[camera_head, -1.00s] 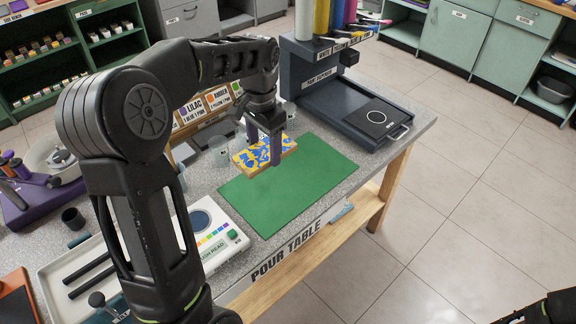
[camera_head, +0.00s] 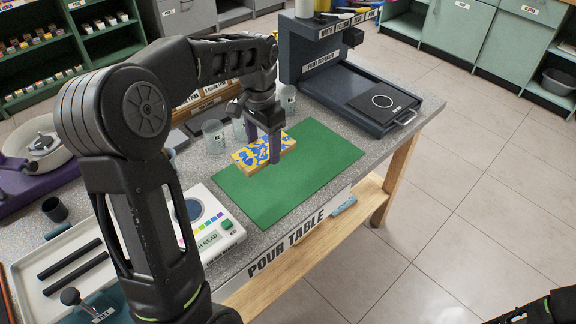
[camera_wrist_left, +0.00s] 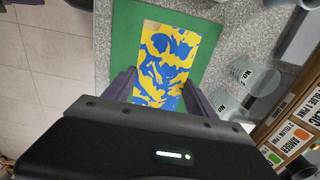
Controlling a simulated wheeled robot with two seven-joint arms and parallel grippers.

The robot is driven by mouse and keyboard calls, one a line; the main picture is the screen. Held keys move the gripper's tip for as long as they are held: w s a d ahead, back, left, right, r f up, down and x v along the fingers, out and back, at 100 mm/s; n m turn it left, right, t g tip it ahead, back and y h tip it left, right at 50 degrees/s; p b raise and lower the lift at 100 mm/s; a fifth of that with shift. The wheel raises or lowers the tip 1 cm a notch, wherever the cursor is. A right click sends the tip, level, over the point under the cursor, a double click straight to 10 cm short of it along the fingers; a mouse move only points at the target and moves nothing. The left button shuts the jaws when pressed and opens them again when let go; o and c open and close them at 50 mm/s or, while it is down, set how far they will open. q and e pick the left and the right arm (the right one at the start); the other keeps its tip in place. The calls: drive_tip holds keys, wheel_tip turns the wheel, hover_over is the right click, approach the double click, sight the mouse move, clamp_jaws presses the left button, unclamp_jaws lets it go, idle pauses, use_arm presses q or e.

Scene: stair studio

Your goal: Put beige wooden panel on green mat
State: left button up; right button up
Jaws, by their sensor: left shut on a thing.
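The beige wooden panel (camera_head: 250,158) is a flat rectangular board with blue and yellow paint on top and light wood edges. My left gripper (camera_head: 275,148) is shut on it, with one finger on each long side. In the left wrist view the panel (camera_wrist_left: 166,62) shows between the two fingers (camera_wrist_left: 160,92). The green mat (camera_head: 312,165) lies flat on the table, and the panel is over its far left part. I cannot tell whether the panel touches the mat. The mat (camera_wrist_left: 126,40) also shows around the panel in the wrist view. My right gripper is out of view.
A dark paint dispenser (camera_head: 345,80) stands behind the mat. Clear cups (camera_head: 213,135) stand left of the panel. The mat's right part is bare.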

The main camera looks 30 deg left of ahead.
use_arm(q)
hover_over(266, 181)
drive_tip(key=shift+f, duration=3.1)
drive_tip(key=shift+f, duration=0.1)
wheel_tip(266, 181, down, 3)
drive_tip(key=shift+r+p, duration=0.1)
drive_tip(key=shift+p, duration=0.35)
drive_tip(key=shift+f, duration=0.4)
drive_tip(key=shift+f, duration=0.1)
drive_tip(key=o, duration=1.6)
drive_tip(key=shift+o, duration=0.2)
